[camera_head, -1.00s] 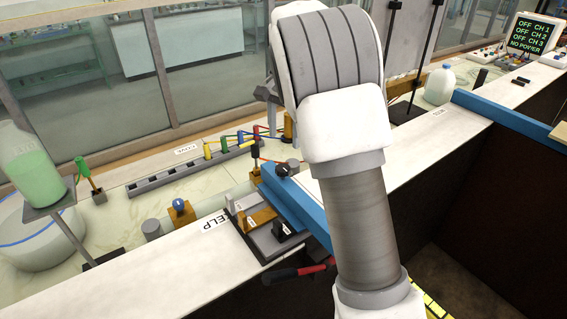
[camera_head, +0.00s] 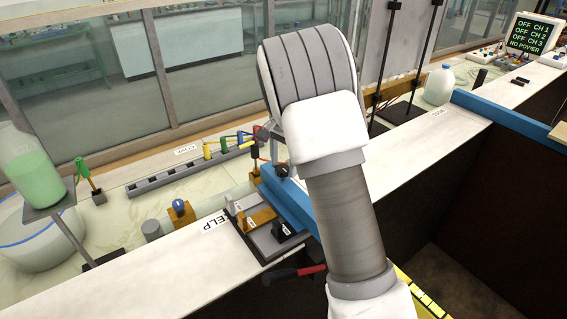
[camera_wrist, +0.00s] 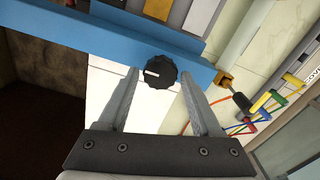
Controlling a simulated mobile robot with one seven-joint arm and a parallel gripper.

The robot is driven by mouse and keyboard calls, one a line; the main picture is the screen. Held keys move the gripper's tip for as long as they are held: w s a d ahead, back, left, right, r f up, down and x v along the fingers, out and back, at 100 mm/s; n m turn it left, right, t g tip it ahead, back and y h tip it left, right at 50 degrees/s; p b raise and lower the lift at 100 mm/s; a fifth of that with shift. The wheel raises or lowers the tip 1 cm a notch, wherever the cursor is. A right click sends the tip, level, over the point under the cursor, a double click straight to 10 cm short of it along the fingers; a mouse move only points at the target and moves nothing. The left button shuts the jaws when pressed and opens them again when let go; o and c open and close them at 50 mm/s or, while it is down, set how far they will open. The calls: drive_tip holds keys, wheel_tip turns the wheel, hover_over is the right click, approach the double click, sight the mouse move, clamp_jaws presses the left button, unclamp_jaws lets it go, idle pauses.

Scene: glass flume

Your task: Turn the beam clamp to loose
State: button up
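The beam clamp appears to be the black ribbed knob (camera_wrist: 160,72) on the blue beam (camera_wrist: 100,37) in the wrist view. A white pointer line on its face points left. My gripper (camera_wrist: 158,76) is open. Its two grey fingers lie to the left and right of the knob in that view, with visible gaps. I cannot tell whether the tips reach the knob's depth. In the head view, the blue beam (camera_head: 289,204) runs across the bench edge, and my arm hides part of it. My gripper is mostly hidden behind my wrist there.
A grey terminal strip (camera_head: 190,168) with coloured plugs and wires lies close behind the beam. A red-and-black handle (camera_head: 294,274) sticks out at the bench front. A jug (camera_head: 440,84) and stands are farther right. A green bottle (camera_head: 30,165) is at left.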

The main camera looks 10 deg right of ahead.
clamp_jaws()
